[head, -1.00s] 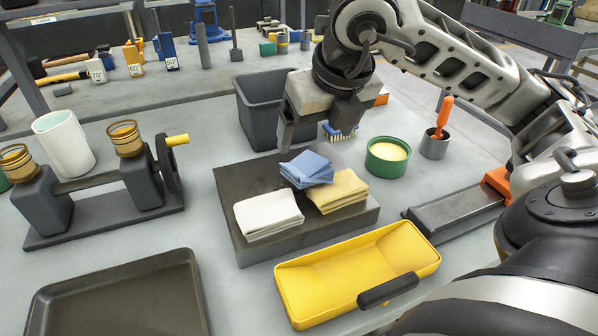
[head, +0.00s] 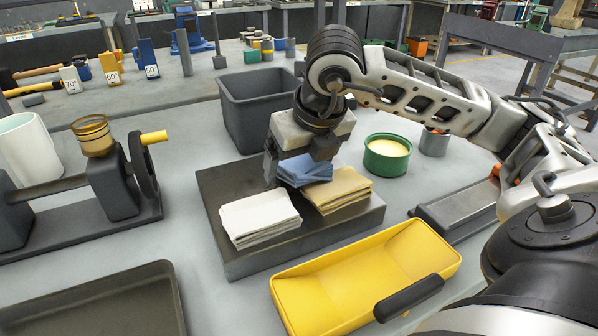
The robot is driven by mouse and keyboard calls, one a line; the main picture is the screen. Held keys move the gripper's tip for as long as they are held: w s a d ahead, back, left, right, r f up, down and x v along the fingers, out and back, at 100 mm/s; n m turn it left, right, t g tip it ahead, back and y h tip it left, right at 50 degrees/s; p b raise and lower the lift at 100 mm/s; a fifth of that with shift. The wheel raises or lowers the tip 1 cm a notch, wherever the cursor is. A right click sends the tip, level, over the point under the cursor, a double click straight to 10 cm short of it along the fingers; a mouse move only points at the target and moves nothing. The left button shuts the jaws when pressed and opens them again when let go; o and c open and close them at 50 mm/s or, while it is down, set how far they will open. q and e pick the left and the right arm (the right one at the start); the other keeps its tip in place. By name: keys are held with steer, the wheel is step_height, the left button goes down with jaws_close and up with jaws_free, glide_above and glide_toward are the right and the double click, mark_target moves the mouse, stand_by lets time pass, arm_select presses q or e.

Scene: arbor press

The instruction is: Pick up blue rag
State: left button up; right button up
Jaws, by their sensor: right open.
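The folded blue rag (head: 305,169) lies on the dark grey block (head: 245,262), behind and between a folded white rag (head: 258,217) and a folded tan-yellow rag (head: 338,189). My right gripper (head: 301,172) is over the blue rag with its fingers pointing down, one to each side of it. The jaws are open, and the gripper hides the rag's back part. I cannot tell whether the fingers touch the rag. My left gripper is not in view.
A dark bin (head: 258,110) stands behind the block. A green tub (head: 387,156) and a grey cup (head: 434,142) are to the right. A yellow scoop tray (head: 350,270) lies in front. A crank fixture (head: 117,190) and dark tray (head: 100,305) are on the left.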

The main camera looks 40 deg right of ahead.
mark_target(296, 160)
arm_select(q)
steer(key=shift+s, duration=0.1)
arm_select(e)
steer(key=shift+s+r, duration=0.1)
steer(key=c, duration=1.2)
steer(key=shift+o, duration=0.2)
steer(key=shift+r, duration=0.55)
step_height(296, 160, up, 3)
steer(key=shift+f, duration=0.2)
steer(key=s+r, duration=0.2)
steer(key=s+d+r, duration=0.1)
steer(key=s+r, duration=0.1)
steer(key=r, duration=0.1)
steer(key=shift+s+d, duration=0.1)
steer(key=shift+s, duration=0.15)
arm_select(q)
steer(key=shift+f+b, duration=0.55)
steer(key=shift+b, duration=1)
arm_select(e)
steer(key=s+d+r, duration=0.2)
steer(key=s+r, duration=0.2)
steer(key=s, duration=0.5)
steer(key=shift+r, duration=0.15)
